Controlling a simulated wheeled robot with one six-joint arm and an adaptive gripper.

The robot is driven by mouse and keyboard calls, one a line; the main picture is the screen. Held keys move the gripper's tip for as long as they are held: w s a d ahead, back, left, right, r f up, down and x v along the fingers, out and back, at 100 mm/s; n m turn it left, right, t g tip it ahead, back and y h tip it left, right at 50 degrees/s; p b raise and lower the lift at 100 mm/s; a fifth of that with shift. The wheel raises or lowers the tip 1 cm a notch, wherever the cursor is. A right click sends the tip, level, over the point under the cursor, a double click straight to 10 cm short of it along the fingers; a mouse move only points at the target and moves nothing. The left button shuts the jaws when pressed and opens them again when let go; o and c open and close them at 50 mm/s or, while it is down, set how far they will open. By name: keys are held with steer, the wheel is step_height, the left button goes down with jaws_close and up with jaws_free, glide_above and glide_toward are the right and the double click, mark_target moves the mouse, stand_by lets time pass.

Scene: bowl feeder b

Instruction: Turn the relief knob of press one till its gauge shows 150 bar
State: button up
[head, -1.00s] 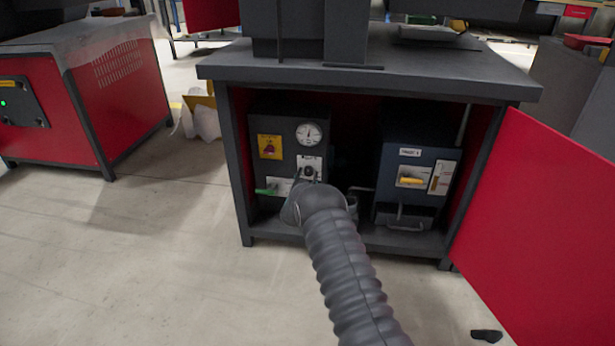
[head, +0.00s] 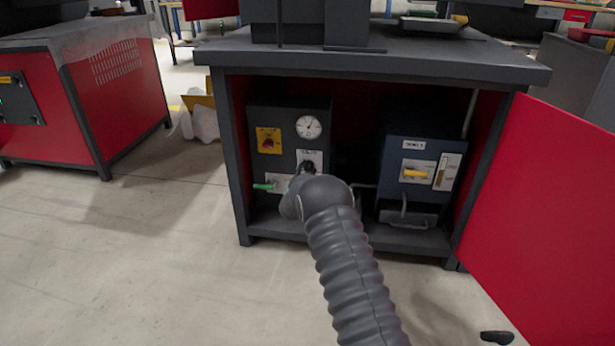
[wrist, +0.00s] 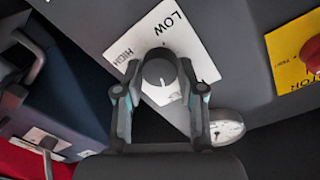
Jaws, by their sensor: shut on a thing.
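The relief knob (wrist: 160,68) is a dark round knob on a white label marked LOW and HIGH in the wrist view. My gripper (wrist: 161,92) is shut on it, one finger on each side. In the head view my gripper (head: 307,168) is at the dark unit's front panel (head: 285,145), and my wrist hides most of the knob. The white round gauge (head: 308,127) is above the knob on the same panel; its needle is too small to read surely. The gauge also shows in the wrist view (wrist: 227,127), tilted and partly cut by my gripper.
A yellow plate with a red switch (head: 269,140) is left of the gauge, and a green lever (head: 263,187) lower left. A blue unit with a yellow handle (head: 416,174) stands to the right. The red cabinet door (head: 540,200) is open at the right. Floor at left is clear.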

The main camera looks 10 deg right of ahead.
steer(key=o, duration=1.1)
steer(key=shift+o, duration=0.2)
steer(key=v, duration=1.2)
